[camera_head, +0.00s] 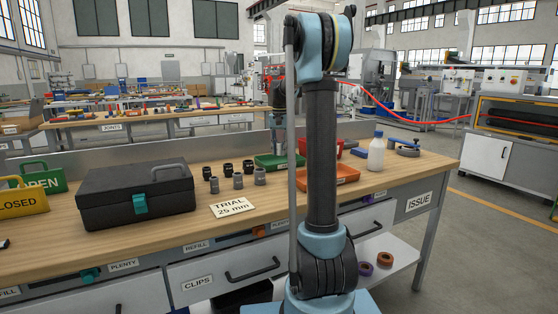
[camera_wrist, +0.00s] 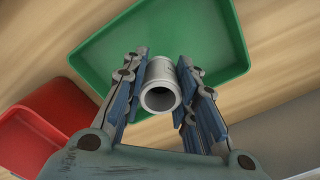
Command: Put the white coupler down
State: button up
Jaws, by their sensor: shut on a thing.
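The white coupler (camera_wrist: 160,88), a short pale grey-white tube, is in the wrist view with its open end facing the camera. My gripper (camera_wrist: 162,58) is shut on it, one blue-grey finger along each side. Behind the coupler in this view is a green tray (camera_wrist: 212,40), which looks empty where it shows. I cannot tell whether the coupler touches the tray floor. In the head view the green tray (camera_head: 266,162) is on the bench, partly behind my arm; the coupler cannot be made out there.
A red bin (camera_wrist: 40,125) stands beside the green tray. On the bench (camera_head: 420,170) are an orange tray (camera_head: 346,173), a white bottle (camera_head: 376,155), several black and grey couplers (camera_head: 238,181), a TRIAL 25 mm card (camera_head: 233,207) and a black toolbox (camera_head: 135,195).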

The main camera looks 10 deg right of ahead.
aim_at(279, 143)
jog(key=shift+f, duration=2.05)
jog(key=o, duration=0.7)
jog(key=shift+f, duration=0.1)
jog(key=shift+o, duration=0.2)
notch_tip(279, 143, up, 12)
jog(key=shift+r, duration=0.1)
jog(key=shift+s, duration=0.15)
